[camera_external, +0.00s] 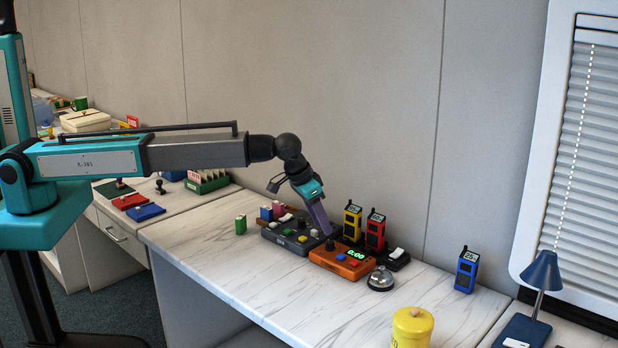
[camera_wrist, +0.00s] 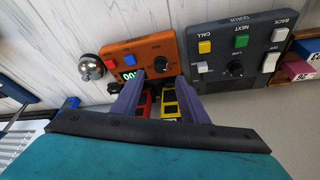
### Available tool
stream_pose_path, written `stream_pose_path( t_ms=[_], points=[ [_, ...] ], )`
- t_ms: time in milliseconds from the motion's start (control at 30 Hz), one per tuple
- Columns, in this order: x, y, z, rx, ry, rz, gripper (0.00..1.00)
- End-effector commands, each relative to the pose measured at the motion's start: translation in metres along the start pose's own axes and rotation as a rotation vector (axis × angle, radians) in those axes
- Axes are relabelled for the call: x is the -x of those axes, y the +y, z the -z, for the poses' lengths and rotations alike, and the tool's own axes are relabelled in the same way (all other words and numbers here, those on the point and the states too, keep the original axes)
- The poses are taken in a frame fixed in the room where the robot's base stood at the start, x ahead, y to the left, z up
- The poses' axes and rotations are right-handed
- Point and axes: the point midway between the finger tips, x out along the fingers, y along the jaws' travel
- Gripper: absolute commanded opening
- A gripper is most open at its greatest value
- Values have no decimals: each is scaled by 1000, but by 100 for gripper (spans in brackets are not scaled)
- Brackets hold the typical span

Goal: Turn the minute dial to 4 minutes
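The orange timer box (camera_external: 343,261) sits on the marble counter, its green display (camera_external: 356,254) reading 0:00. A dark dial (camera_external: 330,244) stands at its left end. In the wrist view the orange box (camera_wrist: 143,49) shows the black dial (camera_wrist: 160,64) beside the display (camera_wrist: 132,75), with a red and a blue button. My gripper (camera_external: 325,229) points down just above and behind the dial, near the grey panel. In the wrist view my gripper (camera_wrist: 160,84) has its two fingers apart with nothing held; the dial lies near the gap between the tips. Contact cannot be told.
The grey queue panel (camera_wrist: 235,58) with several buttons and a knob adjoins the timer. Yellow (camera_external: 352,221) and red (camera_external: 375,230) radios stand close behind. A silver bell (camera_external: 380,279) is right of the timer.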

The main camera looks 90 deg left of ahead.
Motion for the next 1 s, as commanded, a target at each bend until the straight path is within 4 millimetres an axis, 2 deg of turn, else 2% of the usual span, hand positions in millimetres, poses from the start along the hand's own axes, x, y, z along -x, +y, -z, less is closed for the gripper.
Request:
stream_pose_path(
  t_ms=[500, 700, 1000],
  points=[
    [-58, 0, 1, 1, 0, 1, 40],
    [-67, -1, 0, 1, -1, 1, 40],
    [-67, 0, 0, 0, 0, 0, 38]
  ],
)
